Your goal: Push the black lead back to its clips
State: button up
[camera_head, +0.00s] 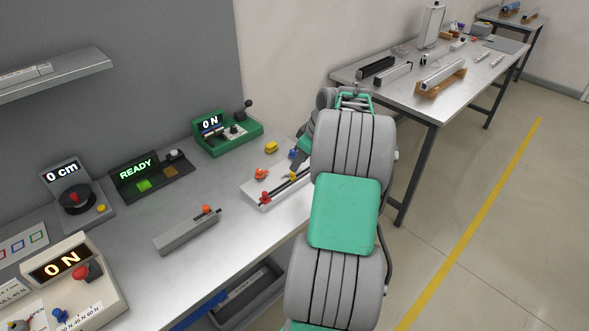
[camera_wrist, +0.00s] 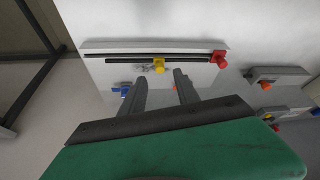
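A pale board (camera_head: 252,187) lies on the bench beside my arm, and it also shows in the wrist view (camera_wrist: 95,72). A long dark strip, perhaps the black lead (camera_wrist: 125,60), runs along it. A second thin dark line lies just above it, and I cannot tell which is the lead. A yellow piece (camera_wrist: 159,66) sits at the strip's middle and a red piece (camera_wrist: 219,58) at its right end. I cannot tell whether these are the clips. My gripper (camera_wrist: 160,76) is open, its fingertips apart below the yellow piece, with nothing seen between them. My arm hides part of the board in the head view.
A blue piece (camera_wrist: 123,90) is left of my fingers. A grey rail (camera_head: 187,232) with an orange knob lies on the bench. A green "0 N" box (camera_head: 228,138) and a "READY" panel (camera_head: 148,178) stand behind. Another table (camera_head: 420,100) is at the back right.

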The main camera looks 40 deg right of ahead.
aim_at(293, 176)
jog(key=x, duration=0.5)
jog(key=shift+w+f+p, duration=0.1)
jog(key=shift+f+p, duration=0.25)
jog(key=shift+f, duration=0.05)
grip_shut()
dwell(0.9)
